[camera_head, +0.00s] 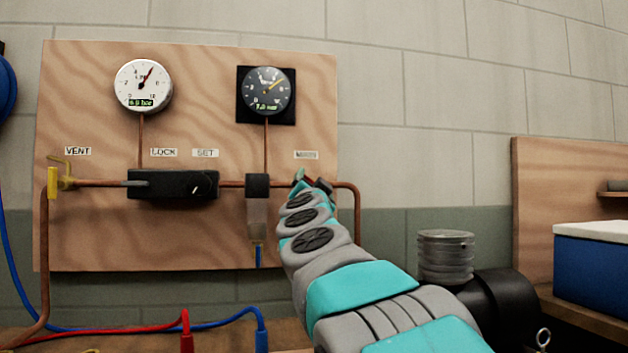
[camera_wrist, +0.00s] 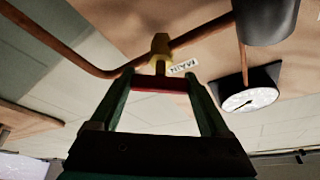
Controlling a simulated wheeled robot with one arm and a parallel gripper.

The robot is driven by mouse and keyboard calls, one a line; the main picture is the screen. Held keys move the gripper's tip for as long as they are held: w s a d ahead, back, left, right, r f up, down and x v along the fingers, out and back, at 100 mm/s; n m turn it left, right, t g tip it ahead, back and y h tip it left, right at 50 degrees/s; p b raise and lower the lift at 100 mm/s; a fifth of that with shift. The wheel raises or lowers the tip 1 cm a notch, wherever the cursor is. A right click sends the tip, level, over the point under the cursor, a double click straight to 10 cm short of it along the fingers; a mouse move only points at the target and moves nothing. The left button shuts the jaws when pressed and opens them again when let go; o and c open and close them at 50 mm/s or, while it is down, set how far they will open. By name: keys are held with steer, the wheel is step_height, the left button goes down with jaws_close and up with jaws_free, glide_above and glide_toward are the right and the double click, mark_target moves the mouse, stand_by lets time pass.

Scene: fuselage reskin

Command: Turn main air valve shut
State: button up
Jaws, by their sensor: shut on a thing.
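The main air valve has a yellow body (camera_wrist: 160,46) on a copper pipe, beside a MAIN label (camera_wrist: 184,66). Its red handle (camera_wrist: 158,84) spans the gap between my fingertips in the wrist view. My gripper (camera_wrist: 160,78) is shut on this handle, one dark green finger at each end. In the head view my gripper (camera_head: 312,182) is at the pipe's right part, just under the partly blurred label (camera_head: 306,155). My gripper hides most of the valve there, so the handle's angle to the pipe is hard to tell.
A wooden panel (camera_head: 90,225) carries a white gauge (camera_head: 143,85), a dark gauge (camera_head: 267,91), a black lock/set block (camera_head: 172,184), a yellow vent valve (camera_head: 54,182) and a filter bowl (camera_head: 257,218). Red and blue hoses lie below. A blue box (camera_head: 590,262) stands at right.

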steer(key=m+h, duration=0.1)
steer(key=m, duration=0.2)
steer(key=m+g+h, duration=0.1)
steer(key=m, duration=0.2)
steer(key=shift+a+f+g, duration=0.1)
steer(key=shift+a+g, duration=0.05)
steer(key=shift+g, duration=0.15)
steer(key=m+g, duration=0.1)
steer(key=m, duration=0.2)
steer(key=shift+m+h, duration=0.3)
steer(key=shift+h, duration=0.1)
steer(key=shift+m+g, duration=0.6)
steer(key=shift+m, duration=0.5)
steer(key=shift+d, duration=0.2)
steer(key=o, duration=1.2)
steer(key=s, duration=0.2)
steer(key=s+b, duration=0.1)
steer(key=s, duration=0.2)
steer(key=s+a, duration=0.1)
steer(key=s, duration=0.1)
steer(key=shift+s+b, duration=0.35)
